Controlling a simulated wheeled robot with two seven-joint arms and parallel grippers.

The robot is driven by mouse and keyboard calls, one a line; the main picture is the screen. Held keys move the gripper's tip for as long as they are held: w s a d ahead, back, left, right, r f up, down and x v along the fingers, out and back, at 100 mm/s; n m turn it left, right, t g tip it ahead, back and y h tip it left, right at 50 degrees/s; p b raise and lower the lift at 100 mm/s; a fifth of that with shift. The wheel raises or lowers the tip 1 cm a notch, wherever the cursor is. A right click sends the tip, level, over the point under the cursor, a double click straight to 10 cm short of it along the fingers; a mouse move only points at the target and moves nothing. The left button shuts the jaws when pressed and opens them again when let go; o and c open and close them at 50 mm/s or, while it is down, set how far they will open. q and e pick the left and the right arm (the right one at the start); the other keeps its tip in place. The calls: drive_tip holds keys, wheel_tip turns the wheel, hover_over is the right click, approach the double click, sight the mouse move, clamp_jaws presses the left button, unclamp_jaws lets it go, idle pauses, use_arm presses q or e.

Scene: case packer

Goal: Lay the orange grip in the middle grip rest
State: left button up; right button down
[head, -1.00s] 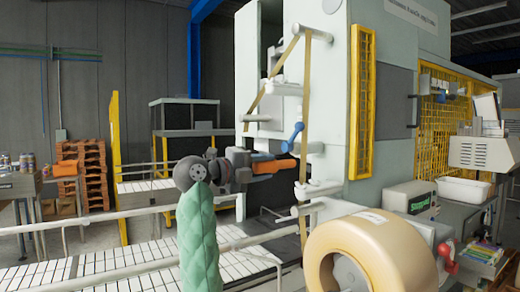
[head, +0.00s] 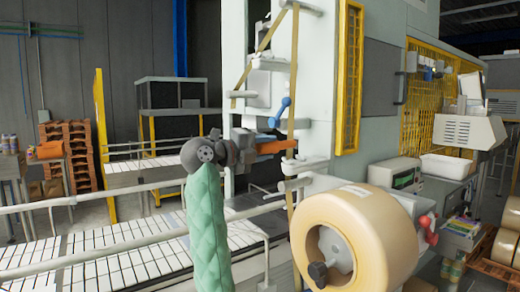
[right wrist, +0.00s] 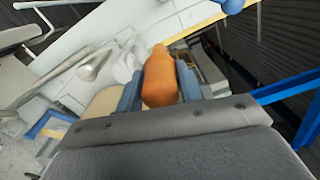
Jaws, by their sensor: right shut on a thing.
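My right gripper (head: 258,148) is shut on the orange grip (head: 274,147). In the head view it holds the grip roughly level, in front of the white machine and overlapping the tan tape strand; I cannot tell whether they touch. In the right wrist view the orange grip (right wrist: 160,80) sits between the two blue-grey fingers (right wrist: 158,72), its narrower end pointing away. A blue-handled part (head: 279,113) is on the machine just above the grip. I cannot make out the middle grip rest in either view. My left gripper is not in view.
A large tan tape roll (head: 392,232) stands in the right foreground. A white slatted conveyor (head: 110,262) with grey rails runs at lower left. A yellow mesh guard (head: 425,95) and a white bin (head: 447,166) are at right. Stacked pallets (head: 70,160) stand far left.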

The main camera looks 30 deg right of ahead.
sight(276, 149)
drive_tip(key=shift+d, duration=0.9)
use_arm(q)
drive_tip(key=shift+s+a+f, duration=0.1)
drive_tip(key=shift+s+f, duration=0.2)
use_arm(e)
drive_tip(key=shift+w+d, duration=0.15)
drive_tip(key=shift+d, duration=0.65)
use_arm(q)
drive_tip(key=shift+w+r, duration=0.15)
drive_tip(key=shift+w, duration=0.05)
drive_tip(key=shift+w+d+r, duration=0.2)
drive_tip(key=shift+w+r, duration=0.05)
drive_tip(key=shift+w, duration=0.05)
use_arm(e)
drive_tip(key=shift+f, duration=0.4)
